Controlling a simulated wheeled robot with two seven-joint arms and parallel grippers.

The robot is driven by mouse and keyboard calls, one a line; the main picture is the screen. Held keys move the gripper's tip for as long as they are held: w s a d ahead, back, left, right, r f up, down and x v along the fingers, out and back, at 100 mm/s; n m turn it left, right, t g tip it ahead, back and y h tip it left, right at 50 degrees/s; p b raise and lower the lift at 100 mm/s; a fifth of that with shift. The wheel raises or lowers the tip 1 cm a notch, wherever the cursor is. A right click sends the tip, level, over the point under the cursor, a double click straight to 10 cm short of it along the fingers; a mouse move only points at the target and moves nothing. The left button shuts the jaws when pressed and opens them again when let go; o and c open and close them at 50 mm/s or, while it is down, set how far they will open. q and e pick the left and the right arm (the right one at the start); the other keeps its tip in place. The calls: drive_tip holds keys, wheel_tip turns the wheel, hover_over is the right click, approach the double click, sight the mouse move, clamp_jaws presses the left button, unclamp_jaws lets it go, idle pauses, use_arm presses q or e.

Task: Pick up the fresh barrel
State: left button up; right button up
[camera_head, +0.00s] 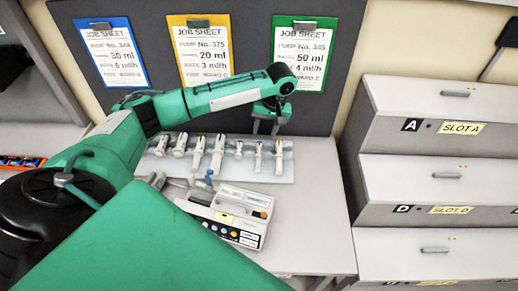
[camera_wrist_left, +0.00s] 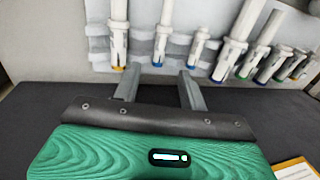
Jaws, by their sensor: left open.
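In the left wrist view the row runs across the top, including a barrel with an orange tip (camera_wrist_left: 118,35) and one with a blue tip (camera_wrist_left: 163,32). I cannot tell which is the fresh barrel. My left gripper (camera_head: 266,130) is open and empty, above and behind the row's right end. Its fingers (camera_wrist_left: 160,78) show apart in the left wrist view. My right gripper is out of view.
A pump (camera_head: 235,222) with buttons stands in front of the rack. Blue, yellow and green job sheets (camera_head: 305,55) hang on the dark panel behind. Labelled slot drawers (camera_head: 440,130) stand on the right. Bare desk (camera_head: 315,200) lies right of the pump.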

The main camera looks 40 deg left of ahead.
sight(260, 148)
use_arm(q)
drive_tip(key=f, duration=0.2)
drive_tip(key=shift+a+f, duration=0.3)
drive_tip(key=shift+s+a+f+p, duration=0.1)
drive_tip(key=shift+s+f+p, duration=0.15)
drive_tip(key=shift+f+p, duration=0.55)
drive_tip(key=f, duration=0.1)
drive_tip(key=f+p, duration=0.1)
drive_tip(key=f, duration=0.1)
drive_tip(key=shift+s+a+f, duration=0.15)
drive_tip(key=shift+a+f, duration=0.15)
drive_tip(key=shift+a, duration=0.05)
drive_tip(key=shift+f, duration=0.2)
drive_tip(key=c, duration=0.9)
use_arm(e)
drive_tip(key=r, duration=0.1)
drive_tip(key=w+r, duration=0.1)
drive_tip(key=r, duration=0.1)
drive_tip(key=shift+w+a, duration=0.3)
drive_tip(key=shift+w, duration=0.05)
